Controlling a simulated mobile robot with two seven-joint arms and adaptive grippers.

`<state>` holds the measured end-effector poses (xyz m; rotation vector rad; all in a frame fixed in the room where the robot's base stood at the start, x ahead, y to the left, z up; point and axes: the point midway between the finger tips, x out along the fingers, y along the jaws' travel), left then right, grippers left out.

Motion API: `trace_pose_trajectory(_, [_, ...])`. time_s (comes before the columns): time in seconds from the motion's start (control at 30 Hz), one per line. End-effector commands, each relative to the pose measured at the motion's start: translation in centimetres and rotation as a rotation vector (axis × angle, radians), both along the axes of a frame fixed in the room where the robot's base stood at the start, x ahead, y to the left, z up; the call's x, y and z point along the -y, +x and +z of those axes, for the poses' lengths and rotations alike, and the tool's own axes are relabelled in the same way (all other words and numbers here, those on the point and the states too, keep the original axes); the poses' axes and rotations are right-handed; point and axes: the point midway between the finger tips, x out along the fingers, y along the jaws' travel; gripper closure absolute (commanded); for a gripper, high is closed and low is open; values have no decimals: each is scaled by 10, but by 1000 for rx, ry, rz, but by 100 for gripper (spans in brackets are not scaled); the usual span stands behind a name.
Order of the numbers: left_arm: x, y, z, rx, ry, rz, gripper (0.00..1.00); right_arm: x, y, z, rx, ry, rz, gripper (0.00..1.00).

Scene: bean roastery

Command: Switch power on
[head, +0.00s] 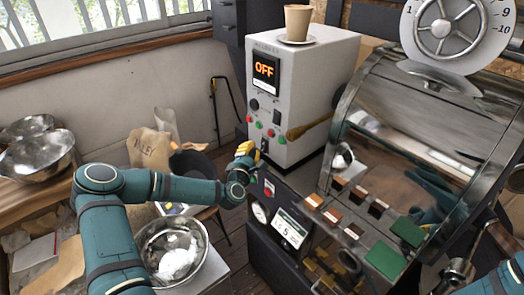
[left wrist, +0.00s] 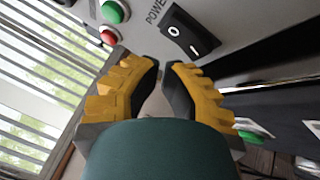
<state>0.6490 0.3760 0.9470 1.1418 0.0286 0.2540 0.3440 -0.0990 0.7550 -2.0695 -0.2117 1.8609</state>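The white control cabinet (head: 297,85) stands at the middle back, and its display (head: 265,71) reads OFF in orange. In the left wrist view a black rocker switch (left wrist: 181,29) marked O and I sits beside the lettering POWER. I cannot tell which end is pressed. My left gripper (head: 251,148) has yellow fingers and is at the cabinet's lower front. In the left wrist view its fingertips (left wrist: 162,64) have a narrow empty gap between them and appear just short of the switch. My right gripper is not clearly seen; only part of that arm shows at the lower right.
Green and red buttons (head: 258,125) sit close to the left gripper. A paper cup (head: 298,21) stands on the cabinet. The metal roaster drum (head: 405,115) is at the right. A metal bowl (head: 150,236) stands below my left arm. A gauge panel (head: 283,222) is below the cabinet.

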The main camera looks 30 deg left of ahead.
Motion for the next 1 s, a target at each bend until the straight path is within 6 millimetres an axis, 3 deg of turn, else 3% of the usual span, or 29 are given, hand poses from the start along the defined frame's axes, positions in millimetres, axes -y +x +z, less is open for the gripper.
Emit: trace_pose_trajectory(1.0, [5,11,-2,0,0,-1,100,0,0,-8,0,0,0,53])
